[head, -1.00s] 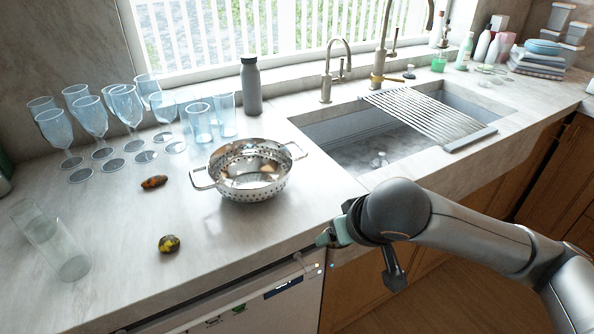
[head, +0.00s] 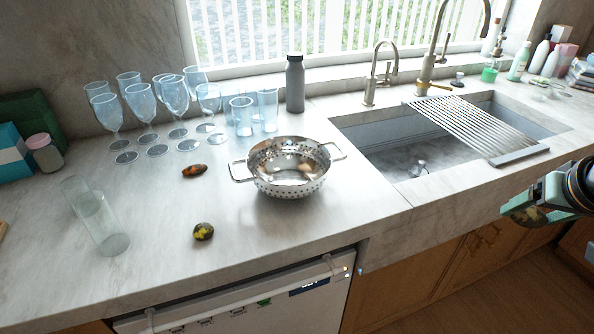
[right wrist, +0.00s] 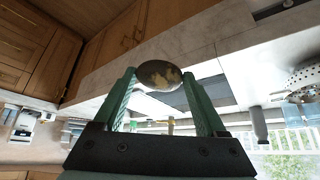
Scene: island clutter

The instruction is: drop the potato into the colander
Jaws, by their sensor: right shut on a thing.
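The metal colander (head: 290,187) with two side handles stands on the counter left of the sink; some brown shapes show inside, but I cannot tell if they are contents or reflections. It also shows at the right edge of the right wrist view (right wrist: 302,78). My right gripper (head: 530,205) is at the right of the head view, in front of the sink counter and well apart from the colander. It is shut on a dark brown potato with yellowish patches (right wrist: 158,75), held between the green fingertips. My left gripper is not in view.
A yellow-dark lump (head: 203,231) and an orange-brown one (head: 194,170) lie left of the colander. The sink (head: 400,160) has a drying rack (head: 475,128).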

